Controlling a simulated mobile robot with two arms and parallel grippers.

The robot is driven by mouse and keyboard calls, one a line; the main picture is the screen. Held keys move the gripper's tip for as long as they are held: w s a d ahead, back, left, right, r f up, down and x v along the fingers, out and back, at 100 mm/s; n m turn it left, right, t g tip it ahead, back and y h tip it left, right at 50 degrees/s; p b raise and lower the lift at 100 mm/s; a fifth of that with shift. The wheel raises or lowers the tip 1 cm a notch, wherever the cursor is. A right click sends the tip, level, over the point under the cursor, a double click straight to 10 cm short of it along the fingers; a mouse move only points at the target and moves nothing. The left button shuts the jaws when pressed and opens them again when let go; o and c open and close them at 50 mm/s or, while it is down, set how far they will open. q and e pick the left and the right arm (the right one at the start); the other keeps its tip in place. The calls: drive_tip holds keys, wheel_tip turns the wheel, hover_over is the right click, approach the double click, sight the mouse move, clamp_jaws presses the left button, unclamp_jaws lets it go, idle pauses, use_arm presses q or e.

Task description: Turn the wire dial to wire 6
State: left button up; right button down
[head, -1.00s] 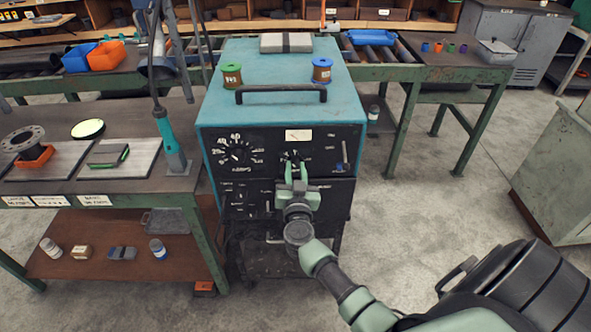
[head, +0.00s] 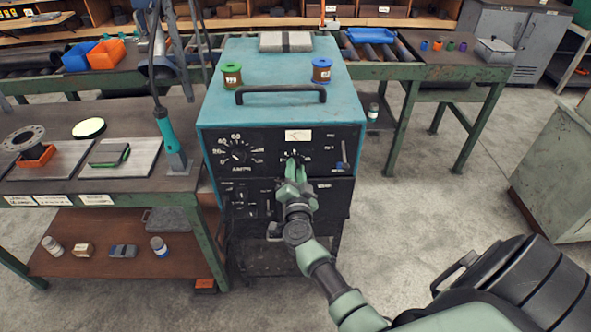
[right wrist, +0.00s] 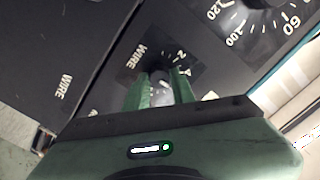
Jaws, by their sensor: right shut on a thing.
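The teal welding machine (head: 280,78) stands in the middle of the head view with a black front panel. My right gripper (head: 293,165) is at the upper middle of that panel and is shut on the wire dial (head: 292,157). In the right wrist view my right gripper (right wrist: 160,88) has its two green fingers on either side of the wire dial's knob (right wrist: 160,76). The lettering WIRE and a few digits show around the dial; its exact setting cannot be told. My left gripper is not in view.
An amps dial (head: 239,153) sits left of the wire dial. A lever (head: 344,152) is at the right of the panel. A workbench (head: 150,125) with a torch (head: 168,140) stands close on the left. Open floor (head: 430,215) lies to the right.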

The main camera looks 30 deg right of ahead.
idle(0.3)
drive_tip(key=c, duration=1.2)
unclamp_jaws()
drive_tip(key=v, duration=0.8)
drive_tip(key=shift+w+b, duration=0.1)
drive_tip(key=shift+b, duration=0.2)
